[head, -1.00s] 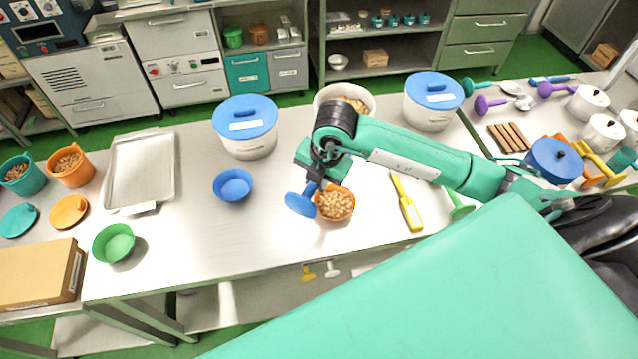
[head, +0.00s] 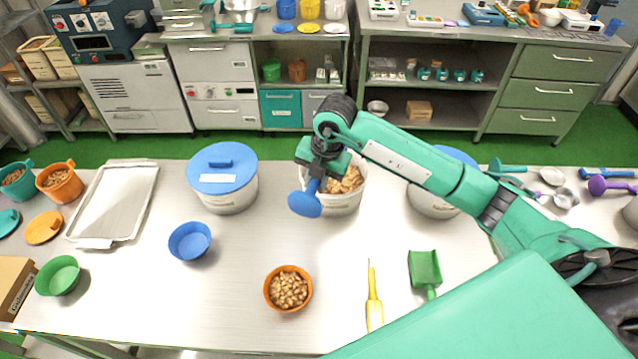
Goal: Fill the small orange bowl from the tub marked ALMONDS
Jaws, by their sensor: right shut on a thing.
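The small orange bowl (head: 268,295) stands on the steel table and is heaped with light brown nuts (head: 289,288). An open white tub (head: 345,205) with similar nuts (head: 346,181) stands behind it; I cannot read any marking on it. My right gripper (head: 316,178) is shut on a blue scoop (head: 305,202). The scoop hangs at the tub's left front, hiding part of it, apart from the bowl. I cannot see whether anything is in the scoop. My left gripper is not in view.
White tubs with blue lids stand left (head: 222,180) and right (head: 450,158) of the open tub. A blue bowl (head: 190,241), green bowl (head: 58,276) and metal tray (head: 112,205) lie left. A green scoop (head: 425,268) and yellow tool (head: 373,305) lie right of the orange bowl.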

